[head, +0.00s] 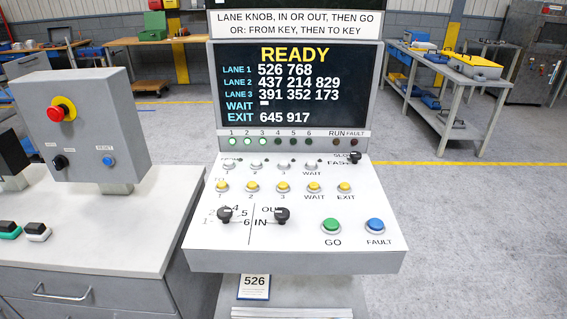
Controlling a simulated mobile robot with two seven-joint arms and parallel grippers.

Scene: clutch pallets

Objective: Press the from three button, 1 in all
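The control console (200,238) stands in the middle of the head view. Its upper button row, with a partly covered label that looks like FROM, has small white buttons marked 1, 2, 3 and WAIT. The from three button (283,166) is the third from the left, with a 3 below it. The yellow button (283,187) marked 3 sits in the row beneath. The screen (345,85) reads READY, with lane 3 listing 391 352 173 and exit 645 917. Neither gripper is in view.
A green GO button (331,225), a blue FAULT button (376,224) and two black knobs (225,213) sit lower on the panel. A grey box with a red stop button (62,109) stands on the left cabinet. A workbench (470,102) is behind right.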

